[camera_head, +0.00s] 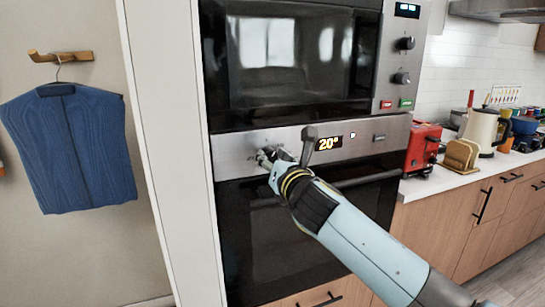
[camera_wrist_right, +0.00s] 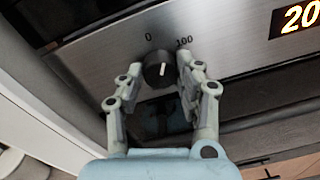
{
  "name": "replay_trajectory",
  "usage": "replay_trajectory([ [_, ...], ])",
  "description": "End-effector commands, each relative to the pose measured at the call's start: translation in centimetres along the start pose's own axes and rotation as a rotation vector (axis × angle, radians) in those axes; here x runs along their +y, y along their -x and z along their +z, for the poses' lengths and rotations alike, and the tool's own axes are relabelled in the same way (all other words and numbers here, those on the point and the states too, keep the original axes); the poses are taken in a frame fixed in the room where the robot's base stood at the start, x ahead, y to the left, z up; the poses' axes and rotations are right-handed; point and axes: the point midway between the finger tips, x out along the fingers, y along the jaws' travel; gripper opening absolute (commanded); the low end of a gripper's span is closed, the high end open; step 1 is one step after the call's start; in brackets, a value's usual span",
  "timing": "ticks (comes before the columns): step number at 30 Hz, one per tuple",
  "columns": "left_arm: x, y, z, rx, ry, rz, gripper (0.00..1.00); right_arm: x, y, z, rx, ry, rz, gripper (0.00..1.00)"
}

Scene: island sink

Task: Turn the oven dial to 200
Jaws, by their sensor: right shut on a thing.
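The oven dial (camera_wrist_right: 158,70) is a dark round knob with a white mark, on the oven's steel panel. Printed 0 and 100 show above it in the right wrist view; the mark points up between them. My right gripper (camera_head: 265,155) reaches the left part of the panel and hides most of the dial in the head view. In the right wrist view my right gripper (camera_wrist_right: 158,75) has one finger on each side of the dial and is shut on it. The oven display (camera_head: 327,143) reads about 20 degrees in yellow. My left gripper is not in view.
A built-in microwave (camera_head: 290,60) with two knobs sits above the oven. A red toaster (camera_head: 423,148), a wooden rack (camera_head: 460,155) and a kettle (camera_head: 483,128) stand on the counter at right. A blue garment (camera_head: 70,145) hangs on the left wall.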

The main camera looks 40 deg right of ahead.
Motion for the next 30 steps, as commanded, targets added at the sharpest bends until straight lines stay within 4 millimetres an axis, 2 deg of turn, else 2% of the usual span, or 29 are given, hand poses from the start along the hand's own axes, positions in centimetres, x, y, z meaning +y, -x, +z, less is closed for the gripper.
replay_trajectory([
  [15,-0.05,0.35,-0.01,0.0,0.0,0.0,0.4,-0.16,0.01,-0.04,0.022,-0.489,0.004,0.02],
  [30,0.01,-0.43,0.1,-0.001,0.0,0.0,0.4,-0.3,0.01,-0.15,0.042,-0.964,0.008,0.02],
])
